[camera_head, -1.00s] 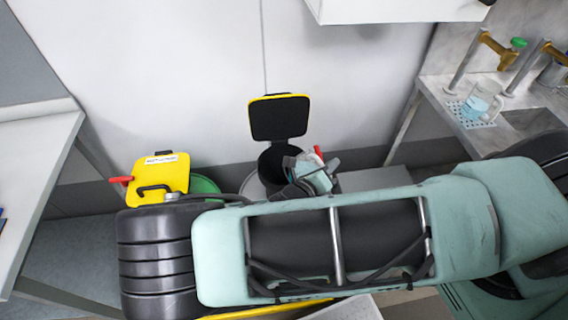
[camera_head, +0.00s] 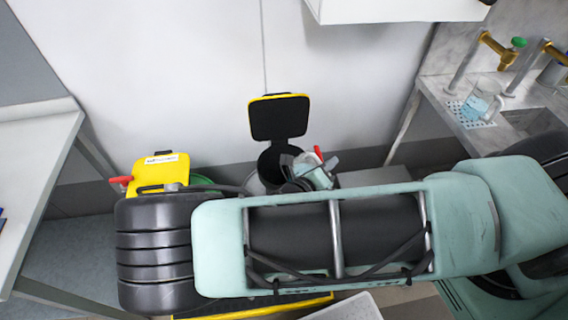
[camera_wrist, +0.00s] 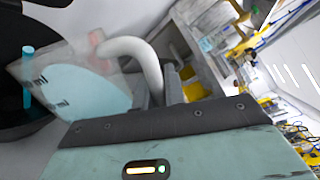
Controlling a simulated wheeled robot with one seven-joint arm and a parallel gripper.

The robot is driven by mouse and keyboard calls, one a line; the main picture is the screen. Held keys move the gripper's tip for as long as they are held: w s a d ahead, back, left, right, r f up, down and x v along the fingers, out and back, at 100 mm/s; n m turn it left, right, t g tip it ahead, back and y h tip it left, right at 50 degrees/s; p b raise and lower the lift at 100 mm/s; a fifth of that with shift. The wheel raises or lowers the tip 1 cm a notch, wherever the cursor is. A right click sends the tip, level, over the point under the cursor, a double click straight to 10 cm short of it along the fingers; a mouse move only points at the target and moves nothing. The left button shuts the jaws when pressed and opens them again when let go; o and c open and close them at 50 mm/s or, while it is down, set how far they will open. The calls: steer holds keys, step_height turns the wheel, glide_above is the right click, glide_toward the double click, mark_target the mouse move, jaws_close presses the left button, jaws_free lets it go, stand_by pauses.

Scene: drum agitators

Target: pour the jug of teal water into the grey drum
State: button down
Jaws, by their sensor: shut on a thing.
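The grey drum (camera_head: 256,185) stands by the wall with its yellow-rimmed black lid (camera_head: 278,117) raised and its dark mouth open. A clear jug (camera_head: 318,175) is tilted at the right of the drum mouth. The wrist view shows teal water (camera_wrist: 85,92) in the jug, and a teal streak (camera_wrist: 28,75) against the dark opening, which looks like a falling stream. My gripper (camera_wrist: 168,85) is shut on the jug's pale handle (camera_wrist: 140,52). In the head view my arm hides most of the gripper and the drum's lower part.
A green drum (camera_head: 205,181) with a shut yellow lid (camera_head: 162,172) stands just left. Another jug (camera_head: 482,101) of blue water stands on the mat by the brass taps at right. A pale table (camera_head: 35,150) is at the left, and a white box overhangs above.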

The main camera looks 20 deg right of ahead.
mark_target(309, 156)
steer(key=shift+w+a+r+n, duration=0.15)
steer(key=shift+w+n, duration=0.1)
steer(key=shift+n, duration=0.15)
stand_by(0.8)
steer(key=shift+w+a+r+n+g+p, duration=0.3)
steer(key=shift+w+r+n+g, duration=0.1)
steer(key=shift+w+r+n, duration=0.3)
stand_by(1.3)
steer(key=shift+w+a+n, duration=0.3)
steer(key=shift+w+n, duration=0.05)
steer(key=shift+w, duration=0.3)
steer(key=shift+w+a+n, duration=0.25)
steer(key=shift+w+n, duration=0.1)
steer(key=shift+w, duration=0.3)
steer(key=shift+w+a+r+n+g, duration=0.2)
steer(key=shift+w+r+n+g, duration=0.2)
steer(key=shift+w, duration=0.1)
stand_by(0.3)
steer(key=shift+f, duration=0.15)
